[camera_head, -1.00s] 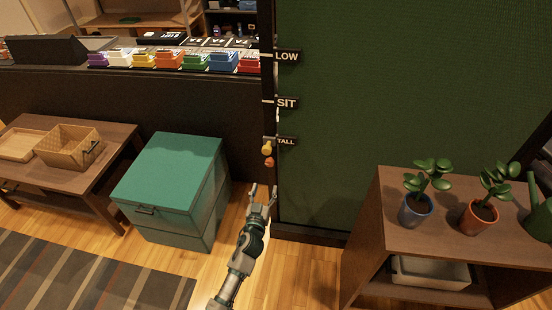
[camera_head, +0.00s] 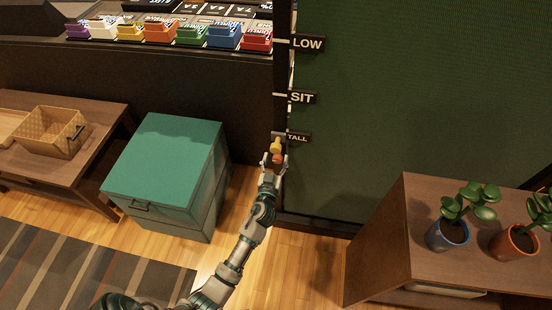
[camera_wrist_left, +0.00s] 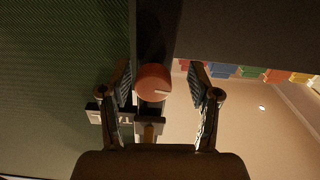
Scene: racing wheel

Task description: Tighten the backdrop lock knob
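The backdrop is a large dark green panel (camera_head: 390,100) with a dark post along its left edge. The LOW (camera_head: 307,44), SIT (camera_head: 302,97) and TALL (camera_head: 298,137) tags run down this post. A yellow knob (camera_head: 276,145) sits beside the TALL tag, and an orange-red knob (camera_head: 278,158) is just below it. My left gripper (camera_head: 275,160) is at the orange-red knob. In the left wrist view, the round orange-red knob (camera_wrist_left: 153,82) lies between the spread fingers (camera_wrist_left: 160,85), nearer the left finger, with a clear gap on the right. My right gripper is not seen.
A teal-lidded box (camera_head: 165,160) stands on the floor left of my left arm. A wooden table (camera_head: 95,165) with a basket (camera_head: 55,135) is further left. A wooden shelf (camera_head: 425,225) with potted plants stands right. Coloured blocks (camera_head: 190,34) line the counter behind.

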